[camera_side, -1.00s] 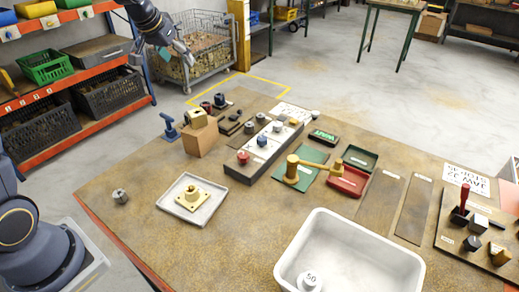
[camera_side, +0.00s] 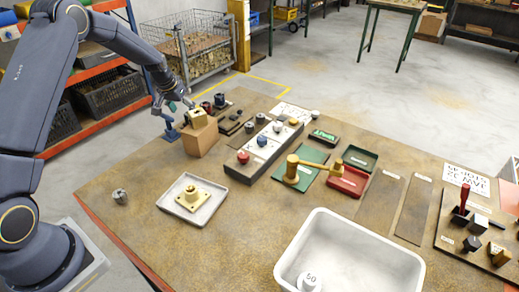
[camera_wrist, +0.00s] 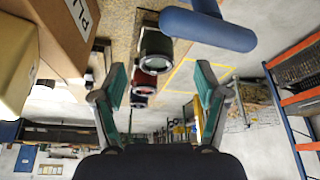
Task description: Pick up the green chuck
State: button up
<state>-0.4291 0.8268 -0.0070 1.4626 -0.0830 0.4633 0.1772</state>
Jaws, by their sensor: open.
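A dark green chuck (camera_wrist: 156,45) with a pale metal ring shows at the top of the wrist view, nearest of a row of chucks. My gripper (camera_wrist: 161,80) is open and empty, its green-padded fingers to either side of the row, apart from the green chuck. In the side view my gripper (camera_side: 180,103) hangs at the table's back left, beside a cardboard box (camera_side: 201,139). I cannot pick out the green chuck in the side view; the box or gripper may hide it.
A red chuck (camera_wrist: 148,78) stands beyond the green one. A blue stand (camera_wrist: 208,27) is close by the right finger, and the box (camera_wrist: 62,25) is at left. A rack of chucks (camera_side: 240,173) and a white bin (camera_side: 395,263) are on the table.

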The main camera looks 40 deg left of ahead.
jog(key=x, duration=0.5)
jog(key=shift+w+d, duration=0.1)
jog(key=shift+w, duration=0.35)
jog(key=shift+c, duration=0.4)
grip_shut()
jog(key=shift+r, duration=0.15)
